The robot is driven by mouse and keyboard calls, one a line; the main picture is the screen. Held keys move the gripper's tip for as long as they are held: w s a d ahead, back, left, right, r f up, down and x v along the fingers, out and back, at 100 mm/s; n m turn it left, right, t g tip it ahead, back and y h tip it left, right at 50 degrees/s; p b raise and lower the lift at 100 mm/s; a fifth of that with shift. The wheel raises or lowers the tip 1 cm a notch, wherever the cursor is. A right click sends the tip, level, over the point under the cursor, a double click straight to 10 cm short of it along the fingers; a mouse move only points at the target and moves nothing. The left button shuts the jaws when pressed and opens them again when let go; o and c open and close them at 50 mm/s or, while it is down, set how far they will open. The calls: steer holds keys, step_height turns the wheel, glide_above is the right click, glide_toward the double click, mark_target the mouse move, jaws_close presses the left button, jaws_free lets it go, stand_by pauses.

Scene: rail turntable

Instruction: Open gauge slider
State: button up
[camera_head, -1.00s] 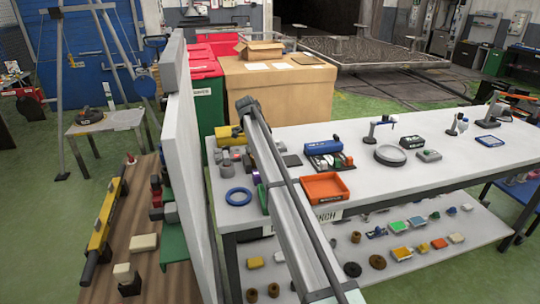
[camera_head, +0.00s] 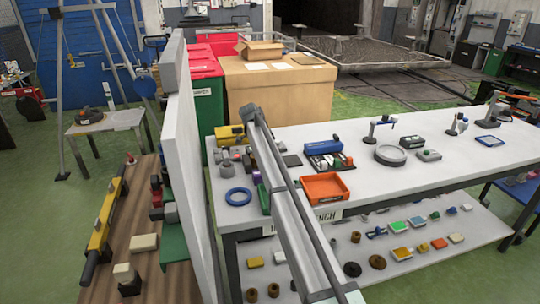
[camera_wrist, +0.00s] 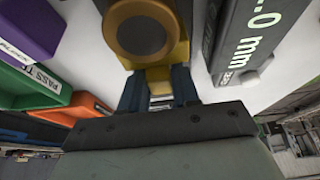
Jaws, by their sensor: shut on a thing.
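In the wrist view my gripper (camera_wrist: 158,78) has its two blue fingers closed on a small yellow block (camera_wrist: 158,73). The block joins a larger yellow body that carries a round brown knob or ring (camera_wrist: 142,28). This yellow part seems to be the gauge slider. A dark block marked "0 mm" (camera_wrist: 236,42), with the start of its marking cut off, stands to the right, apart from the fingers. In the head view my arm crosses the near end of the workbench (camera_head: 420,178) and hides the gripped part and the fingertips.
In the head view a blue ring (camera_head: 237,197) and a yellow object (camera_head: 228,134) lie left of my arm; a white wall panel (camera_head: 185,150) stands further left.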

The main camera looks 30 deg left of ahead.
mark_target(294, 159)
jaws_close()
steer(key=w+d, duration=0.6)
steer(key=shift+w, duration=0.1)
steer(key=shift+d, duration=0.1)
steer(key=shift+o, duration=1.9)
jaws_free()
steer(key=shift+o, duration=1.2)
steer(key=v, duration=1.4)
